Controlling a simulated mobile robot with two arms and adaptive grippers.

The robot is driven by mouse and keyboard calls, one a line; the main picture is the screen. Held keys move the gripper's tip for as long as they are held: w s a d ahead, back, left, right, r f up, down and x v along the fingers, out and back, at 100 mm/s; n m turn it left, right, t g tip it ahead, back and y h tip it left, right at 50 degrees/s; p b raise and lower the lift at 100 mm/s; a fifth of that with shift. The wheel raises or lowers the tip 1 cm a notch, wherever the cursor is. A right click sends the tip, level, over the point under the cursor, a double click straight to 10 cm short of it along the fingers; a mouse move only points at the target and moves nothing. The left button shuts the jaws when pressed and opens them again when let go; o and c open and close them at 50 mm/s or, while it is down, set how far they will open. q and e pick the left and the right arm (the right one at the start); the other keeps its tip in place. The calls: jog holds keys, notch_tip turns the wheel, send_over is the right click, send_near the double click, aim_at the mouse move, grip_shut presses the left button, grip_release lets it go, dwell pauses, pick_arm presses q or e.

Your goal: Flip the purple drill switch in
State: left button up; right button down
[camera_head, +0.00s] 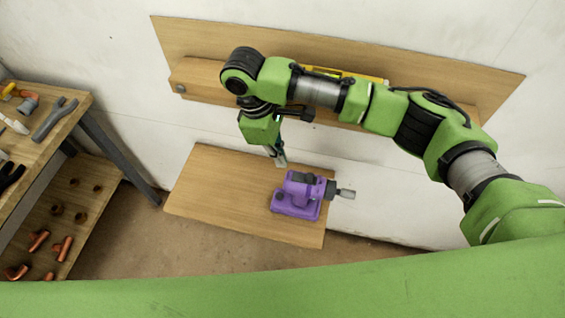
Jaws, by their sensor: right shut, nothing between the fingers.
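The purple drill (298,196) stands on the low wooden board (228,185), its dark and silver chuck end pointing right. Its switch is too small to make out. My right gripper (281,162) points down, shut and empty, just above and to the left of the drill's top rear. I cannot tell whether the fingertips touch the drill. My left gripper is not in view.
A wooden wall shelf (200,75) behind my right arm carries a yellow level (330,74). At left, a workbench (62,95) holds tools, with copper fittings (38,240) on its lower shelf. The board's left part is clear.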

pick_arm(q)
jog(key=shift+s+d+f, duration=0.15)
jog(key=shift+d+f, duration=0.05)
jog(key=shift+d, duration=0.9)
pick_arm(e)
jog(key=v, duration=0.6)
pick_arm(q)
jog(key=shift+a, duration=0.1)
